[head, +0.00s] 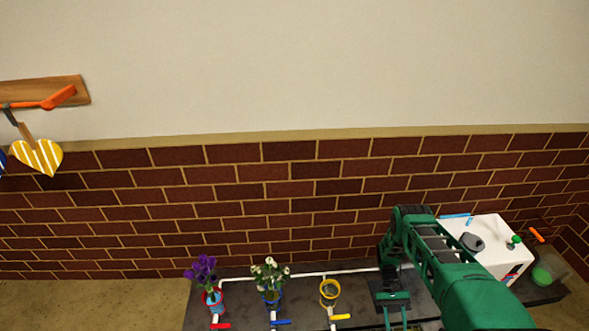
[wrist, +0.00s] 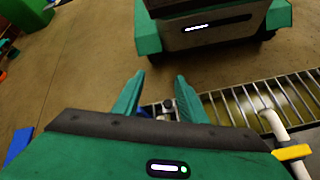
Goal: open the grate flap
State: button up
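A metal grate (wrist: 254,101) with parallel bars runs along the edge of the station in the wrist view. I cannot tell which part of it is the flap or whether it is open. A small dark and grey fitting (wrist: 168,104) shows between my fingers, at the grate's left end. My gripper (wrist: 160,76) is open, with its two green fingers apart and nothing visibly held. It points down over the grate's left end; contact is unclear. In the head view my gripper (head: 396,312) is low at the station's front, partly hidden by my arm.
A white pipe (wrist: 276,126) with a yellow handle (wrist: 292,152) stands close right of my gripper in the wrist view. Purple flowers (head: 202,270), white flowers (head: 270,274) and a yellow ring-shaped pot (head: 329,291) line the dark bench (head: 240,300). A white box (head: 491,244) stands right.

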jog(key=w+d+r+t, duration=0.1)
jog(key=w+r, duration=0.3)
jog(key=r, duration=0.4)
jog(key=w+d+r+t, duration=0.1)
jog(key=w+d+r, duration=0.1)
jog(key=w+r, duration=0.45)
jog(key=w+d+r, duration=0.1)
jog(key=w+r, duration=0.2)
jog(key=r, duration=0.6)
notch_tip(320, 180, up, 23)
jog(key=d+m+t, duration=0.1)
jog(key=d+t, duration=0.1)
jog(key=t, duration=0.1)
jog(key=s+a+r+m+t, duration=0.1)
jog(key=s+r+t, duration=0.1)
jog(key=s+r, duration=0.65)
jog(key=s+r+t, duration=0.1)
jog(key=s+r, duration=0.4)
jog(key=r, duration=0.6)
jog(key=s+a+r+t, duration=0.1)
jog(key=s+a+r, duration=0.1)
jog(key=s, duration=0.6)
jog(key=s+a+r+t, duration=0.2)
jog(key=s+a, duration=0.2)
jog(key=s, duration=0.5)
jog(key=shift+r+y, duration=0.25)
jog(key=shift+y, duration=0.15)
